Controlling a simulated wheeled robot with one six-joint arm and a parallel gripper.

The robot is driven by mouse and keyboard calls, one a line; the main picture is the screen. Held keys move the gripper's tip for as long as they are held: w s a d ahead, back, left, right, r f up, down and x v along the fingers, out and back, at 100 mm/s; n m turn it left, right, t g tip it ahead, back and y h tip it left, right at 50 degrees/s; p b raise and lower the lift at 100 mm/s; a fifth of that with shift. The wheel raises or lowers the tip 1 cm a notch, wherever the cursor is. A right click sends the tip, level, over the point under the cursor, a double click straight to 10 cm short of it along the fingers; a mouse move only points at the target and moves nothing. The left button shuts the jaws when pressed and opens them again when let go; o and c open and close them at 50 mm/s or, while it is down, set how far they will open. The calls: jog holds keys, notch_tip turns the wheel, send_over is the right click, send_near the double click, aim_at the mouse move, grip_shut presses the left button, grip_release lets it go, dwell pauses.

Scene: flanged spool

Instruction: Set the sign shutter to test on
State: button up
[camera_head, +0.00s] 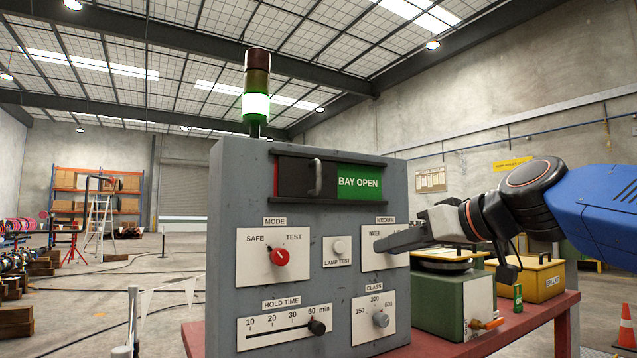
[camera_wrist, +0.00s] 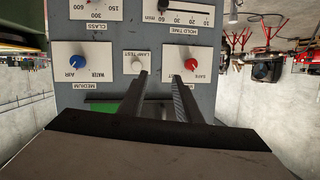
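The sign shutter (camera_head: 297,178) is a dark sliding plate with a grey upright handle (camera_head: 315,178), set in black rails at the top of the grey panel. It sits left of the green "BAY OPEN" sign (camera_head: 359,183); a thin red strip shows at its left edge. My gripper (camera_head: 383,244) is in front of the MEDIUM plate, below and right of the shutter, and hides that knob in the head view. In the inverted wrist view its two fingers (camera_wrist: 160,78) are apart with nothing between them. The green sign (camera_wrist: 104,107) shows partly there; my gripper hides most of the shutter.
The panel has a red MODE knob (camera_head: 279,257), a LAMP TEST button (camera_head: 339,247), a HOLD TIME slider (camera_head: 317,327) and a CLASS knob (camera_head: 380,320). A lit stack light (camera_head: 256,105) stands on top. A green box (camera_head: 440,303) and yellow box (camera_head: 540,280) stand right.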

aim_at(319, 184)
jog(key=w+a+r+n+t+y, duration=0.1)
jog(key=w+a+r+y, duration=0.1)
jog(key=r, duration=0.5)
jog(key=w+a+r+n+t+y, duration=0.1)
jog(key=a+r, duration=0.1)
jog(key=r, duration=0.6)
jog(key=x, duration=1.7)
jog(key=shift+d+f, duration=0.1)
jog(key=shift+f, duration=0.1)
grip_shut()
